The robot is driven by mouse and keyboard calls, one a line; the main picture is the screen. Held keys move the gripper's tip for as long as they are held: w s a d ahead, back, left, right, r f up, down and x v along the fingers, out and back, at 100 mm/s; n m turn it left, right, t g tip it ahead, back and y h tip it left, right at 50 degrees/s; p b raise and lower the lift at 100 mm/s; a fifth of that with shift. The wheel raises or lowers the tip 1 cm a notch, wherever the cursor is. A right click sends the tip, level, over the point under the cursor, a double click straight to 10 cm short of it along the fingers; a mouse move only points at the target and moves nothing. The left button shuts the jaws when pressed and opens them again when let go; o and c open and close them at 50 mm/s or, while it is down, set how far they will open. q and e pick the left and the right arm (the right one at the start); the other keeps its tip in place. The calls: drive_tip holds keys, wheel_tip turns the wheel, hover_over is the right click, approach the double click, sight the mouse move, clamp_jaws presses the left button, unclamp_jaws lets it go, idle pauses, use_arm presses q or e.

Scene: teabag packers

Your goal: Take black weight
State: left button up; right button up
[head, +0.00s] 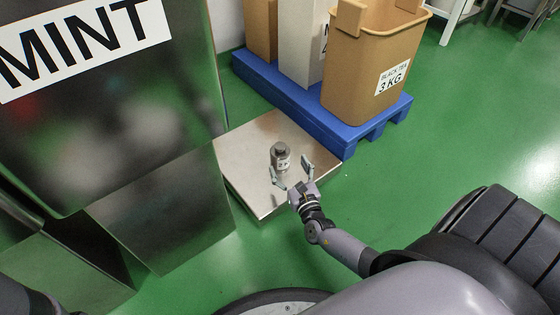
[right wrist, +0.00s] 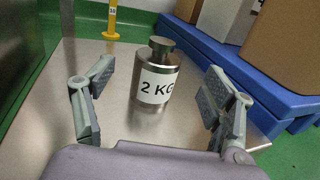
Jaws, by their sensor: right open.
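A dark grey, metallic cylindrical weight (head: 281,158) with a knob on top stands upright on a steel platform (head: 262,207). In the right wrist view the weight (right wrist: 157,75) has a white label reading "2 KG", its right end cut by the curve. My right gripper (head: 291,172) is open and empty, low over the platform. In the right wrist view its fingers (right wrist: 158,92) are spread to the left and right of the weight, which stands just beyond them, with clear gaps on both sides. My left gripper is not in view.
A blue pallet (head: 335,140) behind the platform carries a brown bin (head: 355,75) labelled "BLACK TEA 3 KG" and other containers. A metal cabinet marked "MINT" (head: 110,130) stands left. A yellow post (right wrist: 111,22) is beyond the weight. Green floor (head: 465,130) is free at right.

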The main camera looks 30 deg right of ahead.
sight(282, 152)
drive_tip(key=shift+x, duration=0.8)
drive_tip(key=b+x, duration=0.3)
drive_tip(key=x, duration=0.1)
drive_tip(key=shift+w+d+f, duration=0.1)
drive_tip(key=shift+f, duration=0.1)
drive_tip(key=shift+w+d+r+b, duration=0.15)
drive_tip(key=shift+w+b, duration=0.15)
drive_tip(key=shift+w, duration=0.2)
drive_tip(key=shift+c, duration=0.3)
clamp_jaws()
drive_tip(key=shift+w+r, duration=0.15)
drive_tip(key=shift+r, duration=0.35)
drive_tip(key=shift+f, duration=0.1)
